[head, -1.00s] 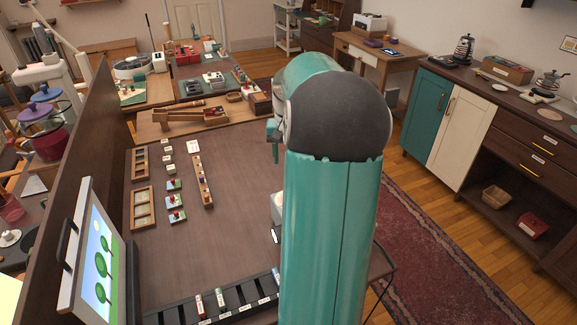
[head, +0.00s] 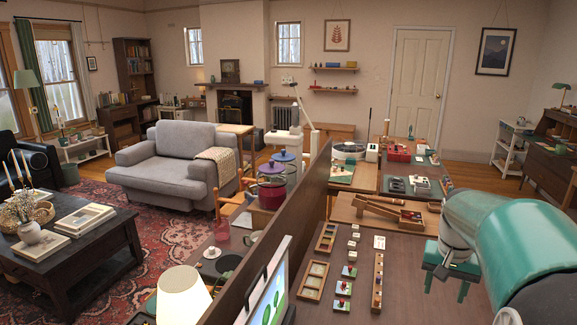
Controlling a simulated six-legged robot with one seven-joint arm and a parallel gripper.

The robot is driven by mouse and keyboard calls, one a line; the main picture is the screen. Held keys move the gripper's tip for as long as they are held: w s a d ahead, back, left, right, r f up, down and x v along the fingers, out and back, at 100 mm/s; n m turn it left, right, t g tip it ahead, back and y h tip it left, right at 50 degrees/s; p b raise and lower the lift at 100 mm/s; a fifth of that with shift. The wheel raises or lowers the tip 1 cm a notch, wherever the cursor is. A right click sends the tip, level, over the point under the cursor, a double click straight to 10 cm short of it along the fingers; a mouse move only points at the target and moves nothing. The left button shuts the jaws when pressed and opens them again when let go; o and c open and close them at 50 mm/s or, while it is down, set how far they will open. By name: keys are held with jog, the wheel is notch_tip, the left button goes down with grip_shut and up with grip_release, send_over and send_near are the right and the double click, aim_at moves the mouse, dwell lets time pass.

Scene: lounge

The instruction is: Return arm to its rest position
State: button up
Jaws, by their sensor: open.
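My gripper (head: 446,285) is at the right of the head view, below the teal end of my arm. Its two teal fingers point down and stand apart, with nothing seen between them. It is above the right part of the dark brown table (head: 405,262). My arm's large teal link fills the lower right corner and hides part of the table.
Small wooden trays (head: 313,281), picture tiles and a narrow wooden rack (head: 378,282) lie on the table. A dark upright panel (head: 290,215) borders its left side. A wooden ramp (head: 375,208) stands behind. A grey sofa (head: 175,160) is farther left.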

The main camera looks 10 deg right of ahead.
jog(key=s+a+r+n+t, duration=0.1)
jog(key=a+r+n, duration=0.1)
jog(key=a, duration=0.6)
jog(key=s+a+r+n+t, duration=0.1)
jog(key=a+r+n, duration=0.1)
jog(key=a, duration=0.7)
jog(key=s+a+f+n+t, duration=0.1)
jog(key=s+a+n, duration=0.1)
jog(key=s+a, duration=0.2)
jog(key=s+a+n+t+y, duration=0.1)
jog(key=s+a, duration=0.3)
jog(key=a, duration=0.4)
jog(key=shift+s+a+f+n+t, duration=0.2)
jog(key=shift+s+f+n+t, duration=0.25)
jog(key=shift+n, duration=0.35)
jog(key=shift+w+r, duration=0.1)
